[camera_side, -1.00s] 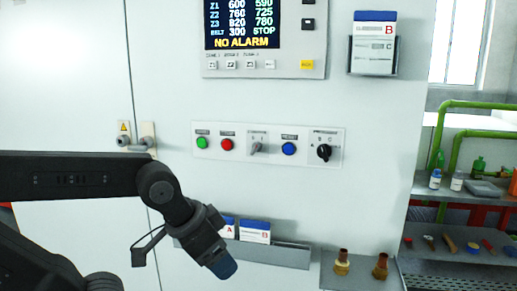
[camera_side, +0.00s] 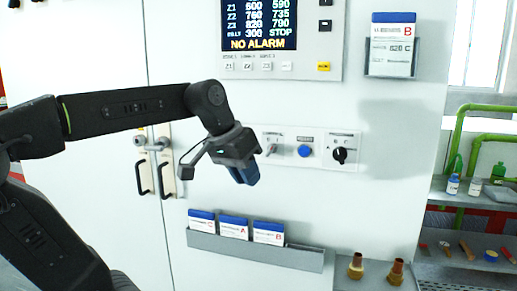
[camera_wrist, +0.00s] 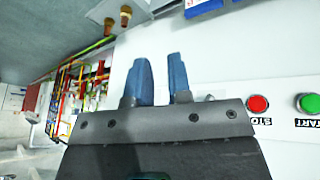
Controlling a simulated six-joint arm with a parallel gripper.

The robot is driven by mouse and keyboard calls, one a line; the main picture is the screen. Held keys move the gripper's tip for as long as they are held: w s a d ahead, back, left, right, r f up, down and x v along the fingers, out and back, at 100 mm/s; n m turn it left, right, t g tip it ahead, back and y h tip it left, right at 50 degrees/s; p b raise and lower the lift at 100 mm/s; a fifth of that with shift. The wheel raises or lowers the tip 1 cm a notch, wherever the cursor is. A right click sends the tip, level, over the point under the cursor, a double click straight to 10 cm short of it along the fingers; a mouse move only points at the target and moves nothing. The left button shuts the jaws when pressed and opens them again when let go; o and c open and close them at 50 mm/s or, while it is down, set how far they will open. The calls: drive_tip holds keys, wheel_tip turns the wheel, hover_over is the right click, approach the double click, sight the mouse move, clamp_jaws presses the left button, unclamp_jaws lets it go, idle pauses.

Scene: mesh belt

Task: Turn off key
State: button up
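The key switch (camera_side: 274,150) is a grey key in the white control strip (camera_side: 324,165) on the cabinet front, between the hidden left end and a blue button. My gripper (camera_side: 245,175) is in front of the strip's left part, just left of and below the key, with blue fingers pointing down and right. In the wrist view my gripper (camera_wrist: 160,78) has its two blue fingers apart with nothing seen between them. A small grey piece at the gripper's edge there may be the key; most of the switch is hidden.
The blue button (camera_side: 305,151) and black rotary knob (camera_side: 340,156) are right of the key. The wrist view shows the red stop button (camera_wrist: 258,103) and green start button (camera_wrist: 308,104). A card rack (camera_side: 255,251) juts out below. The display (camera_side: 258,26) reads NO ALARM.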

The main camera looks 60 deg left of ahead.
drive_tip(key=w+a+r+n, duration=0.1)
drive_tip(key=a+r, duration=0.1)
drive_tip(key=a, duration=0.1)
drive_tip(key=a+r+n, duration=0.1)
drive_tip(key=a+r, duration=0.2)
drive_tip(key=w+a+r, duration=0.1)
drive_tip(key=a+r, duration=0.1)
drive_tip(key=a, duration=0.1)
drive_tip(key=shift+w+r+n, duration=0.15)
drive_tip(key=shift+w+n, duration=0.2)
drive_tip(key=shift+n, duration=0.05)
clamp_jaws()
drive_tip(key=a+r+n, duration=0.1)
drive_tip(key=a+r, duration=0.3)
drive_tip(key=a, duration=0.2)
drive_tip(key=shift+s+a+r, duration=0.15)
drive_tip(key=shift+s+r, duration=0.05)
